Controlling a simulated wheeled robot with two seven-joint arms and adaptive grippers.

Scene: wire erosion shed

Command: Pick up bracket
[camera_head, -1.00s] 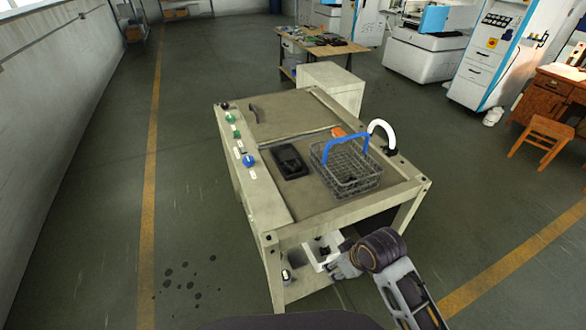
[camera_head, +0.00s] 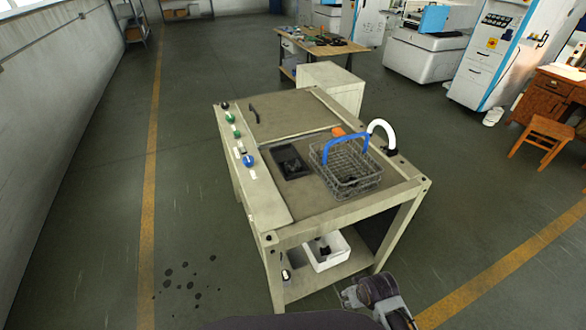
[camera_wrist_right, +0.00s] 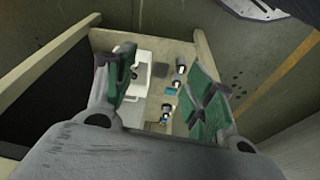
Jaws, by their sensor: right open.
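I cannot tell for sure which thing is the bracket. A small dark part (camera_head: 324,250) lies in a white bin (camera_head: 333,262) on the lower shelf of the workstation, and another dark part (camera_head: 350,180) lies in the wire basket (camera_head: 366,187) on top. My right gripper (camera_head: 350,296) is low, in front of the workstation's right front leg. In the right wrist view, its green-padded fingers (camera_wrist_right: 160,78) are open and empty, facing the lower shelf. The white bin (camera_wrist_right: 141,76) shows between them, partly hidden by one finger. My left gripper is out of view.
The workstation top (camera_head: 285,208) carries a black tray (camera_head: 291,163), buttons and a white curved pipe (camera_head: 384,128). Several small containers (camera_wrist_right: 170,90) stand on the lower shelf in the wrist view. The workstation's legs and top edge bound the shelf opening.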

